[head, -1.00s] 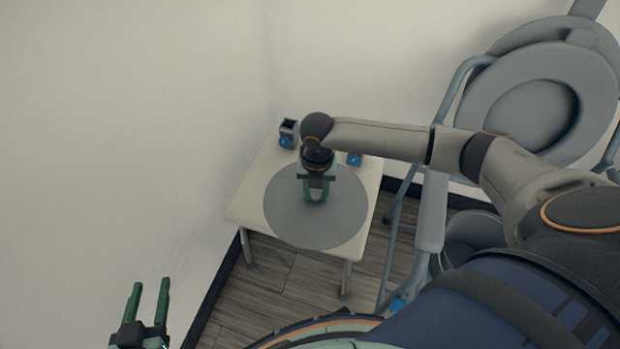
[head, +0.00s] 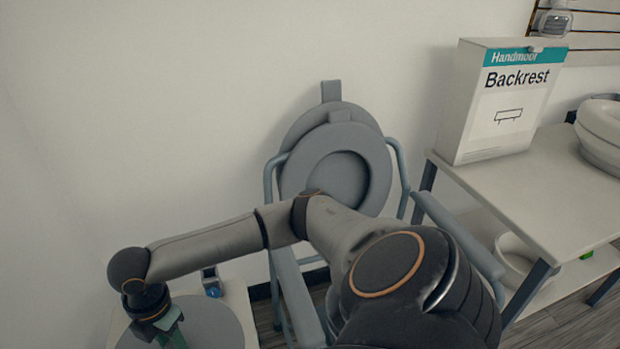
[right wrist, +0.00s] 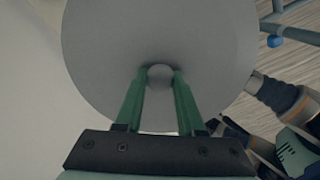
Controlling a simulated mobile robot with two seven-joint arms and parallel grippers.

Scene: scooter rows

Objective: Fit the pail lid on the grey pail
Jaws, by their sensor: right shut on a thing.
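The pail lid is a flat grey disc (head: 208,322) at the bottom left of the head view, partly cut off by the frame. In the right wrist view the lid (right wrist: 160,30) fills the upper middle. My right gripper (right wrist: 160,78) is shut on its small round knob, one green finger on each side; it also shows in the head view (head: 172,336). I cannot tell whether the lid rests on the small table or hangs above it. I cannot make out the grey pail; my right arm hides much of the chair.
A grey commode chair (head: 287,285) stands beside the small white table (head: 240,298), its round seat pieces (head: 292,178) raised against the wall.

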